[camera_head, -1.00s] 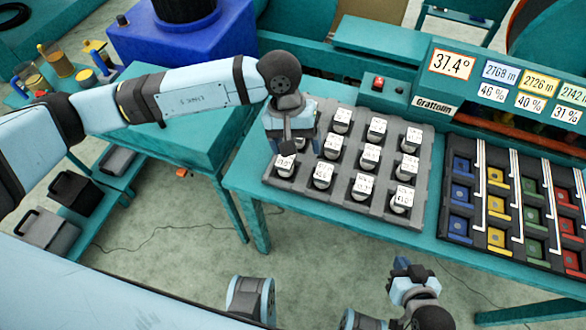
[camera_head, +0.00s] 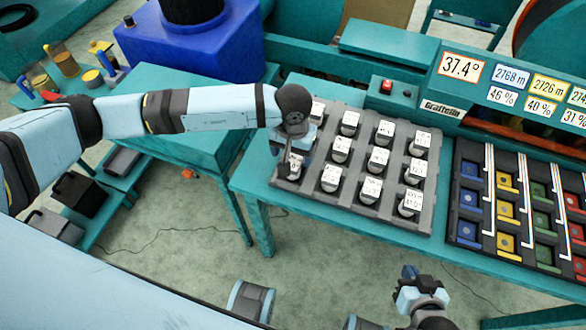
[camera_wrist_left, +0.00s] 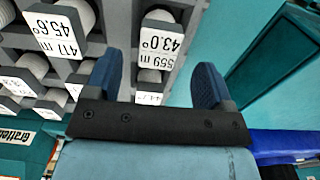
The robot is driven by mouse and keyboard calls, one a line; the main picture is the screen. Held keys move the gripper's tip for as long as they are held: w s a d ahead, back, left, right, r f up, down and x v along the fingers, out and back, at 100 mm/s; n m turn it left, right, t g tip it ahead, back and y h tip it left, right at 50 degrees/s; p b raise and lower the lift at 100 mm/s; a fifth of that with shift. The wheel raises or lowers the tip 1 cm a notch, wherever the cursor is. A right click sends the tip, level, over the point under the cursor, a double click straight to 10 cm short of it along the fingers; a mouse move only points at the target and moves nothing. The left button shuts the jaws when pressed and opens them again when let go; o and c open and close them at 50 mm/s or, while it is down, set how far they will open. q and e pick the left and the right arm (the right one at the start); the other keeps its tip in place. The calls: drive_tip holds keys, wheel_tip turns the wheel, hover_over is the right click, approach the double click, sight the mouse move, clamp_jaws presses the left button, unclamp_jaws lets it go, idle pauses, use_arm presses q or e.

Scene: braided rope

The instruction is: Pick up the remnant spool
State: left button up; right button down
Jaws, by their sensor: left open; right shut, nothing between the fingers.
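Several white-labelled spools stand in rows in a grey tray (camera_head: 345,205). Which of them is the remnant spool cannot be told from these frames. My left gripper (camera_head: 290,168) is open over the tray's front-left corner, at a spool there that it partly hides. In the left wrist view, the open blue fingers (camera_wrist_left: 159,75) have a spool labelled 559 m, 43.0° (camera_wrist_left: 161,30) in the gap between them, with nothing gripped. A spool labelled 417 m, 45.6° (camera_wrist_left: 62,30) is to its left. My right gripper (camera_head: 410,275) is shut and empty, in front of the table.
A rack with coloured slots (camera_head: 497,205) stands right of the tray. A console with number displays (camera_head: 462,68) and a red button (camera_head: 387,87) is behind. Neighbouring spools stand close around my left gripper. A blue machine (camera_head: 190,50) is at the back left.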

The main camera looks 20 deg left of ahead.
sight(293, 162)
use_arm(q)
drive_tip(key=f, duration=0.4)
drive_tip(key=shift+s, duration=0.3)
drive_tip(key=shift+d+f, duration=0.1)
drive_tip(key=shift+f, duration=0.25)
drive_tip(key=shift+w, duration=0.1)
drive_tip(key=c, duration=1.1)
use_arm(e)
drive_tip(key=shift+d+r, duration=0.1)
drive_tip(key=shift+r, duration=0.05)
use_arm(q)
drive_tip(key=shift+r, duration=0.1)
